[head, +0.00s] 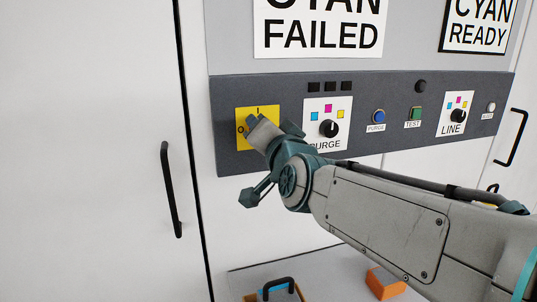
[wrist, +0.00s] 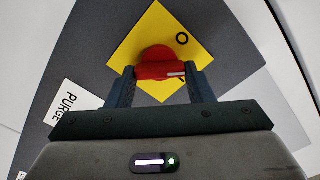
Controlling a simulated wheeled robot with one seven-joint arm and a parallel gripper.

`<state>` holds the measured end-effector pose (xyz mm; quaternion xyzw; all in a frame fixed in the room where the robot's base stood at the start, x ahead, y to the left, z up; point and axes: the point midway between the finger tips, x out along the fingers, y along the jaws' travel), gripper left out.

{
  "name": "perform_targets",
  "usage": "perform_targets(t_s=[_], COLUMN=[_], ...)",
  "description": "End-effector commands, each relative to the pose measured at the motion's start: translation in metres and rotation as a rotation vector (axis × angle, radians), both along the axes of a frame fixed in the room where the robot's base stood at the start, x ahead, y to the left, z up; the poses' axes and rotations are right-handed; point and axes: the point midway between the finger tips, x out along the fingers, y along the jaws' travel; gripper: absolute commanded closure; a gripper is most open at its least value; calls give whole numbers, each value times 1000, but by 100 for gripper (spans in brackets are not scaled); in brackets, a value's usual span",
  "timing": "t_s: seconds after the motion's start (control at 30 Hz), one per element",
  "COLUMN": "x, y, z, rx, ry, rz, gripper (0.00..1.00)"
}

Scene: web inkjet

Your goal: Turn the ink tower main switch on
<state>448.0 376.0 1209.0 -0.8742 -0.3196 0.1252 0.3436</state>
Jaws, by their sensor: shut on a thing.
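The main switch is a red rotary knob (wrist: 157,58) with a raised grip bar on a yellow plate (wrist: 137,42). In the wrist view the fingers of my gripper (wrist: 161,80) are closed on both ends of the bar. A white line marks the bar's right end, pointing to the right there; the plate's "O" sits to the upper right of the knob. In the head view the yellow plate (head: 243,113) is at the panel's left end, with "I" at top and "O" at left. My gripper (head: 257,128) covers the knob there.
The grey panel (head: 225,162) also carries a PURGE knob (head: 329,128) just right of the switch, a blue button (head: 378,116), a green TEST button (head: 416,113) and a LINE knob (head: 456,115). Below are an orange block (head: 385,283) and a black handle (head: 279,284).

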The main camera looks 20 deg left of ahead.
Motion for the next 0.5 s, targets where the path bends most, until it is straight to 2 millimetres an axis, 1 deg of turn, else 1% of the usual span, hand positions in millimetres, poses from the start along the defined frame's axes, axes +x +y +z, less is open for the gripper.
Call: perform_targets(t_s=[0.03,0.5], x=[1,2], y=[-1,-2], z=[-6,-5], rx=[38,373], ry=[28,312], rz=[-2,-2], gripper=[76,76])
